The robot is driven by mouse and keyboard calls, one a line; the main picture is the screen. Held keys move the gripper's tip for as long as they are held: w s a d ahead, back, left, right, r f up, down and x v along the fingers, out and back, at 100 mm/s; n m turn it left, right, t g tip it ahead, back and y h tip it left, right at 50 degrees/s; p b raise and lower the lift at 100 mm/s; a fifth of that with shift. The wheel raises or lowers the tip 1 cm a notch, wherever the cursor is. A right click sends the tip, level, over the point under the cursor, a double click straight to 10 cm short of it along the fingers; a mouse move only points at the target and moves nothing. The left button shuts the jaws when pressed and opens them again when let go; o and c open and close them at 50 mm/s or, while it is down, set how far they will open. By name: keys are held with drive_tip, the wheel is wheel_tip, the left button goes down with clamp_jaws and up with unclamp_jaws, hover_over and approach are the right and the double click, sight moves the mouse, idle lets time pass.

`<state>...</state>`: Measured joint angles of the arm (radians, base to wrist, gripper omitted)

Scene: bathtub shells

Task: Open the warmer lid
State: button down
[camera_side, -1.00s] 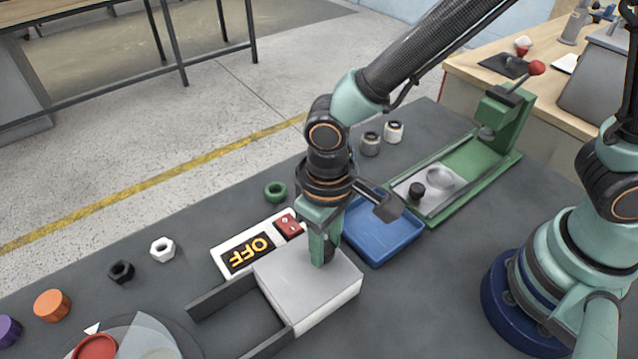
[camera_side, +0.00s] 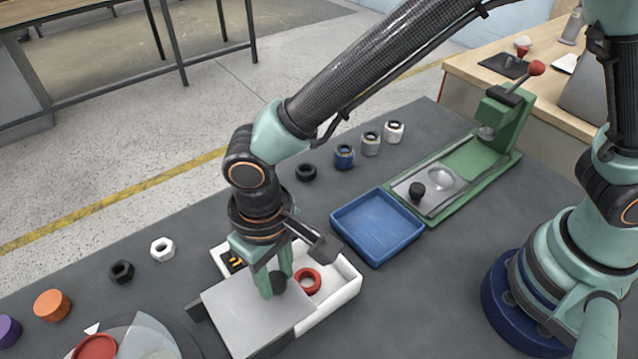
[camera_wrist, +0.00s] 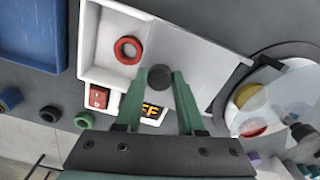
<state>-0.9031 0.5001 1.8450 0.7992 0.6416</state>
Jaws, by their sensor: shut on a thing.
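The warmer is a white open-topped box (camera_side: 338,297) with a flat grey sliding lid (camera_side: 235,312). The lid sits shifted to the left in the side view, over the rails beside the box. The right part of the box is uncovered, and a red ring (camera_side: 299,284) lies inside it. My gripper (camera_side: 275,284) points down and is shut on the lid's dark round knob (camera_wrist: 159,77). In the wrist view the knob sits between the two green fingers, with the red ring (camera_wrist: 118,51) in the uncovered box above left.
A panel reading OFF (camera_wrist: 150,110) with a red switch (camera_wrist: 98,97) lies behind the warmer. A blue tray (camera_side: 378,226) stands to its right, a green press (camera_side: 470,158) beyond. Several rings and nuts line the back. A clear dome covers things at front left.

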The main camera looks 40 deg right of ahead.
sight(276, 280)
drive_tip(key=shift+a+r, duration=0.1)
drive_tip(key=shift+a, duration=0.05)
drive_tip(key=c, duration=0.5)
unclamp_jaws()
wheel_tip(276, 280, up, 12)
drive_tip(key=w+d+r+m+t+y, duration=0.1)
drive_tip(key=w+d+r, duration=0.2)
drive_tip(key=d, duration=0.5)
drive_tip(key=w+d+r+t, duration=0.1)
drive_tip(key=w+d+r, duration=0.15)
drive_tip(key=d, duration=0.45)
drive_tip(key=s+d+m+t+h, duration=0.1)
drive_tip(key=s+d+m+t, duration=0.1)
drive_tip(key=d, duration=1.6)
drive_tip(key=shift+s+t, duration=0.4)
drive_tip(key=shift+t, duration=0.4)
